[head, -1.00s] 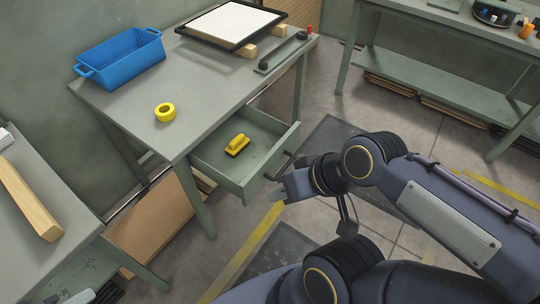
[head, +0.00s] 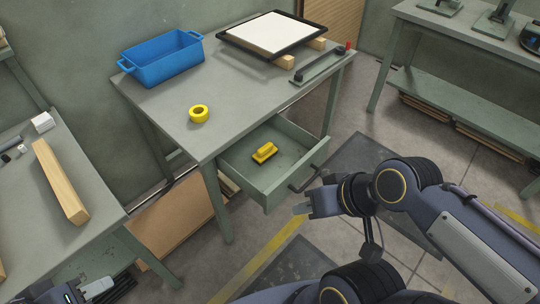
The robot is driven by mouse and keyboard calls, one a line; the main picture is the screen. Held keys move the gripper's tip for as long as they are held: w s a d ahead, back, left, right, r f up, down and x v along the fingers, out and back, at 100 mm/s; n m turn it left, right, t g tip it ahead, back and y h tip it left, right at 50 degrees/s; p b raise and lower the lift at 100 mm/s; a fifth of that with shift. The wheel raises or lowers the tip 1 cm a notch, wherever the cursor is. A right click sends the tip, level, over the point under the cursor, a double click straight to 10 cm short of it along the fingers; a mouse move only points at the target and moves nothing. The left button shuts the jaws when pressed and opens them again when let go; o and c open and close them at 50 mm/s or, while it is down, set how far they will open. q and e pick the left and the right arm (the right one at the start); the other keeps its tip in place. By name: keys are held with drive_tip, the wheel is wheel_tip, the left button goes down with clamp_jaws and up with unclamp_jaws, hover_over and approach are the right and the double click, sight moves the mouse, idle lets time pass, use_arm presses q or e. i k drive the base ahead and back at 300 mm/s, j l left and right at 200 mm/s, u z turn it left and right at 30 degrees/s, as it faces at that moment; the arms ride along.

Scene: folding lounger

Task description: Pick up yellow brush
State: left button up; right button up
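The yellow brush (head: 264,152), a yellow block with a handle on a dark base, lies in the open drawer (head: 237,184) of the grey-green table. My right gripper (head: 302,209) is just outside the drawer's front, near its dark handle (head: 309,178), apart from the brush. It is seen from the side, so its opening cannot be told. My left gripper (head: 97,288) shows only partly at the bottom left, by the left table, far from the brush. Its opening cannot be told either.
The table top (head: 225,98) carries a yellow tape roll (head: 199,120), a blue bin (head: 162,63) and a framed white panel (head: 273,36). A left table (head: 91,202) holds a wooden beam (head: 60,184). A cardboard sheet (head: 172,226) leans below.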

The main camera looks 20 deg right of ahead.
sight(268, 150)
drive_tip(key=u, duration=2.1)
drive_tip(key=z, duration=2.9)
drive_tip(key=i+j+u, duration=0.15)
drive_tip(key=i+u, duration=0.25)
drive_tip(key=i+j+u, duration=0.1)
drive_tip(key=u, duration=0.3)
drive_tip(key=i+l, duration=0.05)
drive_tip(key=i, duration=0.05)
